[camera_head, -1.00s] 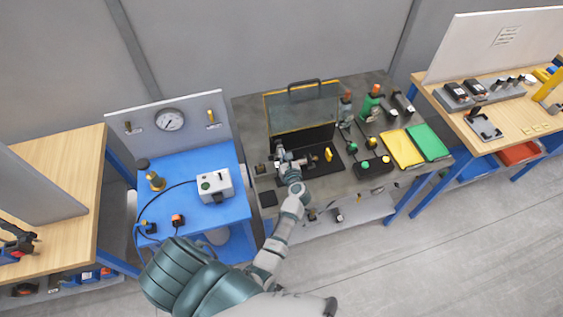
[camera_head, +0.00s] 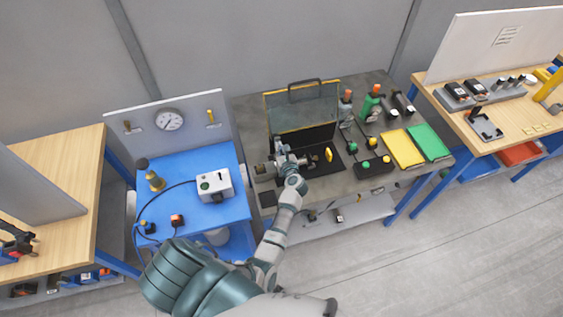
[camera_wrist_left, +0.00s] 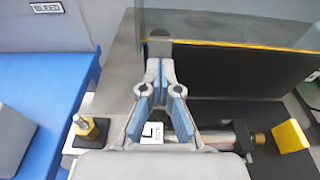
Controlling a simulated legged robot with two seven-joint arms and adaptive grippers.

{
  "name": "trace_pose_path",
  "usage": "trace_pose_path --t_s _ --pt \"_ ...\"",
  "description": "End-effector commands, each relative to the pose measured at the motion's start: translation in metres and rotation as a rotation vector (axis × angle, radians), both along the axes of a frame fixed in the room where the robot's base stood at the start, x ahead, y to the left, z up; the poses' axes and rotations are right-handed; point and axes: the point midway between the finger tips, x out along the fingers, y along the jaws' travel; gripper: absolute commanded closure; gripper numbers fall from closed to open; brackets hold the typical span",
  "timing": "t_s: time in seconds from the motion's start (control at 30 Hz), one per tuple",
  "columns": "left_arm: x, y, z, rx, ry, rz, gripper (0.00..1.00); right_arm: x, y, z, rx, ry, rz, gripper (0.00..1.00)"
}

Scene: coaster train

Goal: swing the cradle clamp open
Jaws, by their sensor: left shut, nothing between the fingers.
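My left gripper (camera_head: 279,147) is over the left side of the dark fixture plate (camera_head: 317,167) on the grey bench. In the left wrist view the gripper (camera_wrist_left: 160,72) has its fingertips together, with nothing between them. A dark cylinder with a brass end (camera_wrist_left: 246,138) lies behind and right of the fingers. A yellow block (camera_wrist_left: 291,136) stands to its right, also visible in the head view (camera_head: 328,155). The cradle clamp cannot be clearly told apart; the hand hides part of the fixture.
A clear guard panel with a yellow edge (camera_head: 302,108) stands raised behind the fixture. A brass fitting (camera_wrist_left: 91,127) is left of the gripper. A blue table (camera_head: 205,214) with a white box (camera_head: 214,184) adjoins the bench. Yellow (camera_head: 402,148) and green pads lie right.

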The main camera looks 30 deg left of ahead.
Motion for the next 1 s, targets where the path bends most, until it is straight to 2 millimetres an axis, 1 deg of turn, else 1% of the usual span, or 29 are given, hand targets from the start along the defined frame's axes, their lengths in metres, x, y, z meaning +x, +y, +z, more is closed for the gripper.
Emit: trace_pose_path --t_s 0.57,1.0 --pt "-0.017 -0.021 0.006 -0.002 0.000 -0.001 1.00 0.000 0.000 0.008 0.000 -0.001 0.000 0.61" --pt "-0.031 -0.037 0.009 -0.001 -0.001 0.000 1.00 0.000 0.000 0.007 0.000 -0.001 0.000 0.61"
